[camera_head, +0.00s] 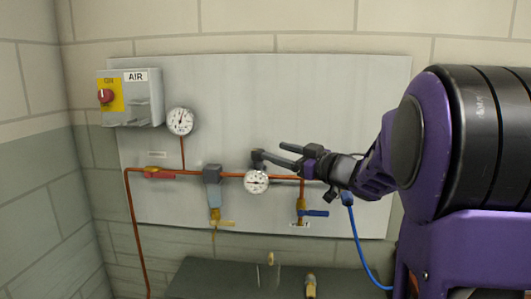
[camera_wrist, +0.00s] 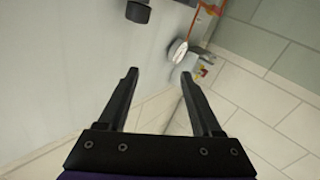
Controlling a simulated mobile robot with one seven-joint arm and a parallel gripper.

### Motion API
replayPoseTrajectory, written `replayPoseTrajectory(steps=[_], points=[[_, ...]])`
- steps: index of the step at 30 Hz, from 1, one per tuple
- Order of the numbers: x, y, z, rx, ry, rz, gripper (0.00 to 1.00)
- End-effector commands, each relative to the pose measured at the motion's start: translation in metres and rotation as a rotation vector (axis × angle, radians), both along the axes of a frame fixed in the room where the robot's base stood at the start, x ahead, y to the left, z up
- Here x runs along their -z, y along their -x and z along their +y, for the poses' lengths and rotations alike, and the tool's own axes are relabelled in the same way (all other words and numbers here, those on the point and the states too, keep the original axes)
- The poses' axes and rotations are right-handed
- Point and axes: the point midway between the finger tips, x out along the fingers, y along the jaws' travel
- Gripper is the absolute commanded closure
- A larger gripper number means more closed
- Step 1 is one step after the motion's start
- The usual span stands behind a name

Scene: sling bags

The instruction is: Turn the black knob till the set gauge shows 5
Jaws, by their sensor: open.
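My gripper (camera_head: 274,151) is open and empty, reaching in from the right. In the wrist view the knob (camera_wrist: 138,12) lies ahead of the fingertips and left of the gap between them, apart from both. A white gauge (camera_wrist: 178,52) shows beyond the fingers there.
A second gauge (camera_head: 180,121) stands upper left. A copper pipe (camera_head: 140,215) carries a red-handled valve (camera_head: 160,173) and a filter with a pale bowl (camera_head: 214,192). A blue lever (camera_head: 314,213) and blue hose (camera_head: 358,240) lie below my gripper. An AIR switch box (camera_head: 145,100) is at left.

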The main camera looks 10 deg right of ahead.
Motion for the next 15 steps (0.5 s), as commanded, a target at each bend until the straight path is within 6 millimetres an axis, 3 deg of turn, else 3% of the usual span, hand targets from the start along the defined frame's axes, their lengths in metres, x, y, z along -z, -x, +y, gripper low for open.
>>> replayPoseTrajectory(steps=[1, 6, 15], points=[[0.011, 0.004, -0.015, 0.017, -0.031, 0.031, 0.34], [0.034, 0.017, -0.039, 0.034, -0.115, 0.095, 0.34], [0.046, 0.020, -0.046, 0.039, -0.164, 0.126, 0.34]])
